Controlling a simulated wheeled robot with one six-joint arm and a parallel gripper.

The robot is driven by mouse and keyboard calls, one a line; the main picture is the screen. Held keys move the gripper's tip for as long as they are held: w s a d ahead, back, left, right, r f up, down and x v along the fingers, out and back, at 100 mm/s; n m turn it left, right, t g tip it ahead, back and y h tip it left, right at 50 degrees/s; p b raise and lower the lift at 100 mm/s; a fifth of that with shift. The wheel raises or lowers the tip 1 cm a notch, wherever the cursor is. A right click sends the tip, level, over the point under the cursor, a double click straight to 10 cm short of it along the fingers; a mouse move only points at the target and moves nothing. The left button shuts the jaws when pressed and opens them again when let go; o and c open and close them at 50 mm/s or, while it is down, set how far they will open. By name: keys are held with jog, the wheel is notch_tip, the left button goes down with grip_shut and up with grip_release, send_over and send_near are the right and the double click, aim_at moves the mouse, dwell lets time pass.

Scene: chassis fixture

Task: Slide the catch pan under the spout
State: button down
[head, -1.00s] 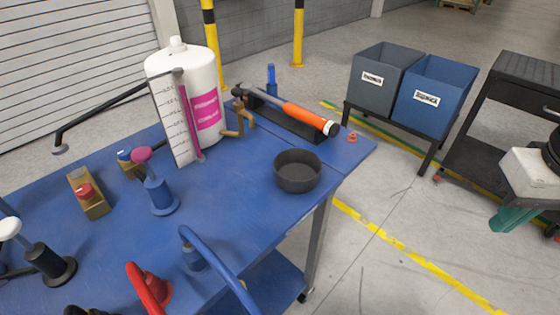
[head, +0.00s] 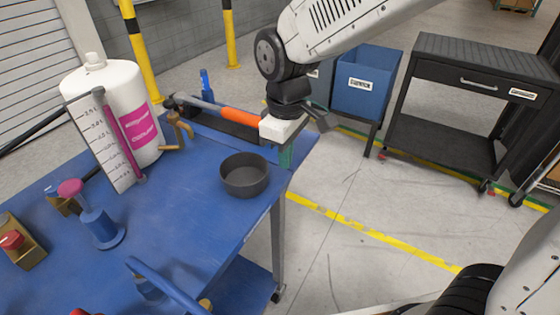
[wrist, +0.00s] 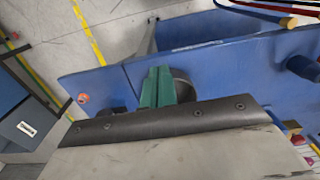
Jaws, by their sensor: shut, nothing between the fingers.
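The catch pan (head: 244,176) is a round, dark grey, open pan standing upright on the blue table near its right edge. The spout (head: 176,128) is a brass tap low on the right side of a white tank (head: 128,100) with a pink label. The pan stands apart from the spout, to its right and nearer to me. My gripper (head: 286,157), with green fingers, is shut and empty, pointing down just right of the pan at the table's edge. In the wrist view, the fingers (wrist: 159,86) partly hide the pan (wrist: 184,88). I cannot tell whether they touch it.
An orange-handled tool (head: 240,116) lies in a dark holder behind the pan. The tabletop (head: 190,205) between pan and tank is clear. A blue bin (head: 366,82) stands beyond.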

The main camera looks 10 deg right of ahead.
jog(key=shift+w+a+f, duration=0.4)
jog(key=shift+a+f, duration=0.1)
jog(key=shift+f, duration=0.95)
jog(key=shift+w+a+f, duration=0.35)
jog(key=shift+a+f, duration=0.15)
jog(key=shift+f, duration=0.9)
jog(key=shift+w+a+f, duration=0.4)
jog(key=shift+a+f, duration=0.1)
jog(key=shift+f, duration=0.95)
jog(key=shift+w, duration=0.1)
